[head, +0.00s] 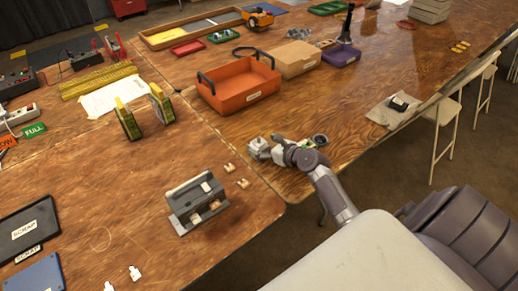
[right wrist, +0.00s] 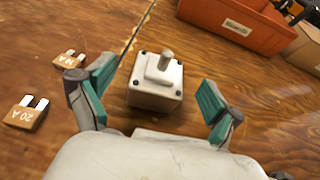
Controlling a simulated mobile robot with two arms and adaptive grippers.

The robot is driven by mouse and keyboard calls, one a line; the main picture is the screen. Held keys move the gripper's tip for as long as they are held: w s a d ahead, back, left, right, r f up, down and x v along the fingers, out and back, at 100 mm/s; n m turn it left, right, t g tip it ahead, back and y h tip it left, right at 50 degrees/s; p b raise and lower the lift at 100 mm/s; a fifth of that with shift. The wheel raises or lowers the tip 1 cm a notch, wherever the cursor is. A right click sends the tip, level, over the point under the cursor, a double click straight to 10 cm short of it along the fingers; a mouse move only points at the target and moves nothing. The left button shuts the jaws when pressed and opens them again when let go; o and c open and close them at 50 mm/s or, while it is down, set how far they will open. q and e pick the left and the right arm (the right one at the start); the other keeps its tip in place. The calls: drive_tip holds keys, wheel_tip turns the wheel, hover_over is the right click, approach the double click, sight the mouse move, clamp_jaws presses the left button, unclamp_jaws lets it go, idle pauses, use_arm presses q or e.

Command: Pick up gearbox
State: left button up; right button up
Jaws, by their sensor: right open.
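The gearbox is a small pale grey block with a round shaft on top and dark bolt holes. In the right wrist view the gearbox (right wrist: 155,92) sits on the wooden table, ahead of the palm and between the two spread fingers, with gaps on both sides. In the head view the gearbox (head: 257,146) is at the end of my right arm, near the seam between the tables. My right gripper (head: 274,150) is open and empty; its teal finger pads show in the right wrist view (right wrist: 154,88). My left gripper is not in view.
An orange bin (head: 240,86) stands behind the gearbox, with a cardboard box (head: 294,60) beside it. Tan fuses (right wrist: 26,113) lie left of the right gripper. A grey fuse holder (head: 196,203) is on the near table.

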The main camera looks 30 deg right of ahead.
sight(261, 144)
drive_tip(key=x, duration=0.3)
drive_tip(key=shift+f, duration=0.1)
drive_tip(key=shift+c, duration=0.6)
drive_tip(key=c, duration=1.6)
drive_tip(key=shift+d, duration=0.1)
